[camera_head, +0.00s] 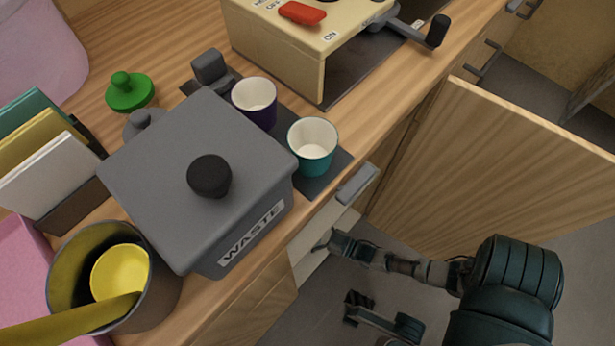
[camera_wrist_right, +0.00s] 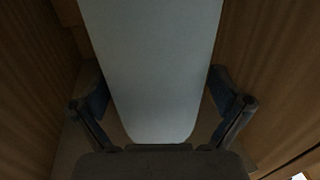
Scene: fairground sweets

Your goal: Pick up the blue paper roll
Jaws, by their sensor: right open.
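No clearly blue paper roll shows in the head view. In the right wrist view, a long pale blue-grey shape (camera_wrist_right: 155,60) with a rounded near end fills the middle. It may be the roll, but the picture is too dark to be sure. My right gripper (camera_head: 338,270) is open, low beside the counter front and below the handle. In its wrist view the fingers (camera_wrist_right: 160,88) stand wide on either side of the pale shape, and I cannot tell if they touch it. My left gripper is not in view.
A grey waste box (camera_head: 140,180), teal cup (camera_head: 316,160), purple cup (camera_head: 262,118) and dark pot (camera_head: 165,290) stand on the counter. A beige machine (camera_head: 275,50) is behind. An open wooden door (camera_head: 490,165) stands beyond my right arm. Wooden walls (camera_wrist_right: 275,80) flank the right gripper.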

